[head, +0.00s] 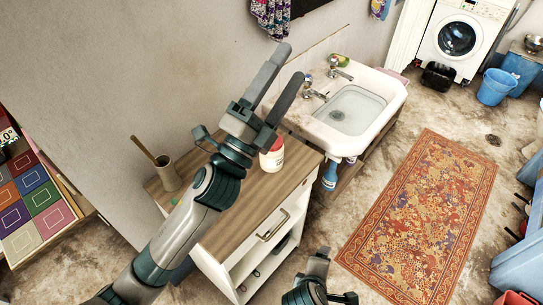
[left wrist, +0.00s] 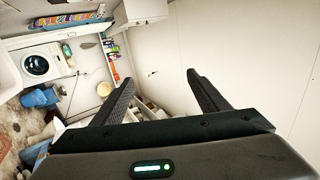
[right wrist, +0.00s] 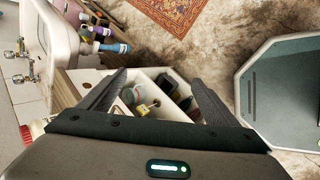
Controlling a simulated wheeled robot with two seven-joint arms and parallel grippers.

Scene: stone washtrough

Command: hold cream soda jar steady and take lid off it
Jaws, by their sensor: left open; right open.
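The cream soda jar (head: 272,157), small and whitish with red near its top, stands upright on the wooden top of a white cabinet. A red and white item at the left edge of the right wrist view (right wrist: 27,134) looks like the same jar, mostly cut off. My left gripper (head: 290,66) is open and empty, raised above the cabinet, its fingers pointing up and away from the jar; its open fingers also show in the left wrist view (left wrist: 161,77). My right gripper (right wrist: 160,78) is open and empty, low in front of the cabinet, apart from the jar.
The cabinet top (head: 262,192) also holds a brown cup (head: 167,173) with a stick in it. A stone sink (head: 355,110) with taps adjoins on the right. A blue bottle (head: 330,175) is below it. A patterned rug (head: 425,215) covers open floor.

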